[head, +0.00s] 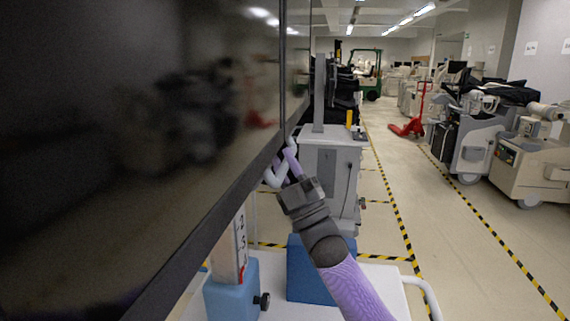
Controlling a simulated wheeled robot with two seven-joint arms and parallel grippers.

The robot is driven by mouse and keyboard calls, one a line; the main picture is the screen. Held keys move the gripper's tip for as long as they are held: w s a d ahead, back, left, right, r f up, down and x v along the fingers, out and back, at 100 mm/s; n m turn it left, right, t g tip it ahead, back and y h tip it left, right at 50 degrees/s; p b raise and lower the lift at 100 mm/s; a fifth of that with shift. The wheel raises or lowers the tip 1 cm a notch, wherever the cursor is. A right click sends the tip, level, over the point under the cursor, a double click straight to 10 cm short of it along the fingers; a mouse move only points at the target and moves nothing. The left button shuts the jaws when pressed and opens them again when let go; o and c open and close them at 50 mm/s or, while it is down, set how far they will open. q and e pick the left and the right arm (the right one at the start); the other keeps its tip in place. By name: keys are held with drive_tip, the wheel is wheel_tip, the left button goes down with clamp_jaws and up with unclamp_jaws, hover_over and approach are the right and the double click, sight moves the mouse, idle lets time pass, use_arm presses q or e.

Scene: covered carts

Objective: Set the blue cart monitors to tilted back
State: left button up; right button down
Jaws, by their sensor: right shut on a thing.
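A large dark glossy monitor (140,130) fills the left of the head view, very close to me. A second dark panel (297,60) adjoins its right edge, probably the other monitor. My right gripper (283,163) is shut at the lower right edge of the monitors and appears to grip that edge. The exact contact is partly hidden, and I cannot tell the monitors' tilt angle. Below is the cart, with a light base, a blue block (232,291) around a numbered post (231,248), and a blue box (308,271). My left gripper is not in view.
A grey cart (331,170) stands just beyond the gripper. More covered carts (475,130) line the right side, with a red pallet jack (410,125) and green forklift (366,75) farther back. The floor aisle (420,200) between striped lines is clear. A white handle (428,293) is at lower right.

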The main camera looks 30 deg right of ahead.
sight(286, 126)
idle(0.4)
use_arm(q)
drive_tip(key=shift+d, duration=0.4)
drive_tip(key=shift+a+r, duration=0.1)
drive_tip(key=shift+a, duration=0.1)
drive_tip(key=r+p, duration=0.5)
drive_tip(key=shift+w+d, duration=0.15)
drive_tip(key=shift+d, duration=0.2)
use_arm(e)
drive_tip(key=s+d+r+n+g+y, duration=0.2)
drive_tip(key=s+d+n+g, duration=0.1)
drive_tip(key=s+d, duration=0.1)
drive_tip(key=shift+d+r, duration=0.4)
drive_tip(key=shift+d, duration=0.2)
drive_tip(key=c, duration=0.6)
unclamp_jaws()
